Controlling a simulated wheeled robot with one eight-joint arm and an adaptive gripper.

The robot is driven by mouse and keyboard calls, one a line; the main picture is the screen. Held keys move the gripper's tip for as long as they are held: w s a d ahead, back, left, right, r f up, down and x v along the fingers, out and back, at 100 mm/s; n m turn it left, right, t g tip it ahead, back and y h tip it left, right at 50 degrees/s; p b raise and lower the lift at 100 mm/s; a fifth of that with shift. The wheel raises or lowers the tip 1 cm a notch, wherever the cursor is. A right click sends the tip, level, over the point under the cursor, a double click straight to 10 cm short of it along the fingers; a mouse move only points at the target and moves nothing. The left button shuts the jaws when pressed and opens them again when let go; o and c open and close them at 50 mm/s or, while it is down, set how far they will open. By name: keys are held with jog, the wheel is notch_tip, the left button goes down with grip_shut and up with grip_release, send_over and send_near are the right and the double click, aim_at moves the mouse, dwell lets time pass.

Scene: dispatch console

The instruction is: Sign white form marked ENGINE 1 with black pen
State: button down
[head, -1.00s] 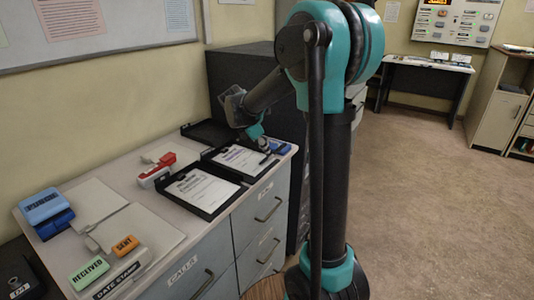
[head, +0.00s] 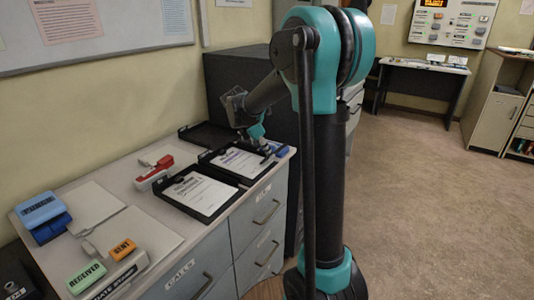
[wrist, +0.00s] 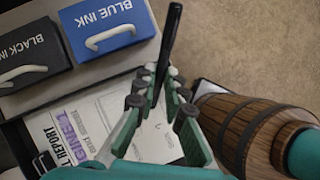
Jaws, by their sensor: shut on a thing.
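My gripper (wrist: 160,86) is shut on a black pen (wrist: 169,42), which sticks out beyond the fingertips in the wrist view. The white form (wrist: 95,125) lies below the fingers in the wrist view, with purple heading letters that read as part of ENGINE 1 and "REPORT" beside them. The fingers cover part of the sheet. I cannot tell whether the pen touches it. In the head view the form (head: 236,163) lies on a black holder at the far end of the cabinet top, with my gripper (head: 267,151) over its right side.
Blue ink (wrist: 105,28) and black ink (wrist: 30,58) boxes stand beside the form. A second form (head: 200,192) lies nearer on another black holder. A red stapler (head: 154,177) and several stamps, such as the green one (head: 86,277), are on the cabinet top.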

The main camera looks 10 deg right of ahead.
jog(key=shift+d, duration=0.2)
jog(key=shift+w+d+f, duration=0.1)
jog(key=shift+w+d, duration=0.05)
jog(key=shift+d, duration=0.15)
jog(key=shift+w, duration=0.1)
jog(key=shift+w+d, duration=0.2)
jog(key=shift+w, duration=0.2)
jog(key=shift+w+d, duration=0.1)
jog(key=shift+w+d, duration=0.1)
jog(key=shift+w, duration=0.25)
jog(key=shift+s, duration=0.1)
jog(key=shift+s+a, duration=0.15)
jog(key=shift+a, duration=0.1)
jog(key=shift+s, duration=0.1)
